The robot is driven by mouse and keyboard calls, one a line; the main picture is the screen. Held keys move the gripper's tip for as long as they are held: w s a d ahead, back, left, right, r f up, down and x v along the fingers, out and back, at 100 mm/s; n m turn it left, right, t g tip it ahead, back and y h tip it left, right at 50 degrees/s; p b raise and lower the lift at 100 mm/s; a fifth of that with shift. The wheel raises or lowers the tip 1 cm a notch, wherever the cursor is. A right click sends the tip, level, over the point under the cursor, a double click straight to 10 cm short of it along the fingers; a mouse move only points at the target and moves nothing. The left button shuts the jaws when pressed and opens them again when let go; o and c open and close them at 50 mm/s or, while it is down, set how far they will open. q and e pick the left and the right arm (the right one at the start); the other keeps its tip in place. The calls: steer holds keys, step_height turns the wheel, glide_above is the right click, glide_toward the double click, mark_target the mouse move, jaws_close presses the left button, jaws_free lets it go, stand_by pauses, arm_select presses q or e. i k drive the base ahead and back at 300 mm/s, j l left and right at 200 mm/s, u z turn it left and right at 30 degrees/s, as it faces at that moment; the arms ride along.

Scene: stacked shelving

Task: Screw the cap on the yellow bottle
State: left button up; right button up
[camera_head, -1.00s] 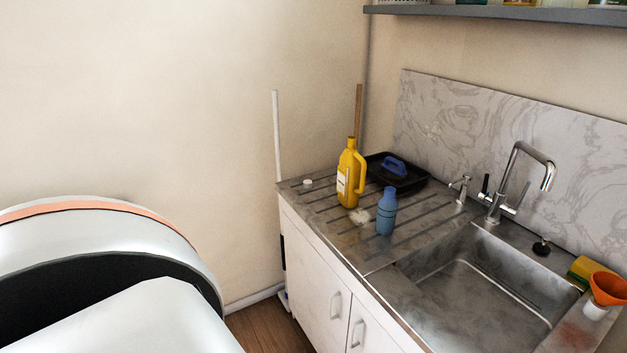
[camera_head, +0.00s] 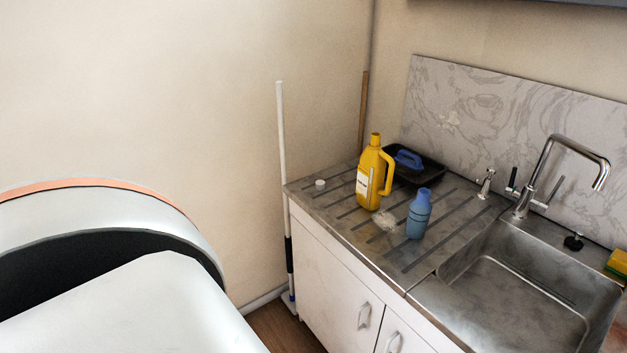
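The yellow bottle (camera_head: 370,178) stands upright on the ribbed steel drainboard. It has a handle on its right side, a white label, and a narrow neck at the top. A small white cap (camera_head: 320,184) lies on the drainboard to the left of the bottle, near the counter's left edge and apart from it. Neither of my grippers is in view.
A blue bottle (camera_head: 419,214) stands right of the yellow bottle. A black tray (camera_head: 430,174) with a blue-handled brush (camera_head: 408,159) is behind. The sink (camera_head: 520,290), faucet (camera_head: 545,165) and a sponge (camera_head: 617,263) are at right. A white pole (camera_head: 283,170) leans at the counter's left.

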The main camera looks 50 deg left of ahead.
mark_target(371, 167)
steer(key=k+j, duration=0.1)
steer(key=j, duration=1.05)
steer(key=k+j, duration=0.15)
steer(key=j, duration=0.45)
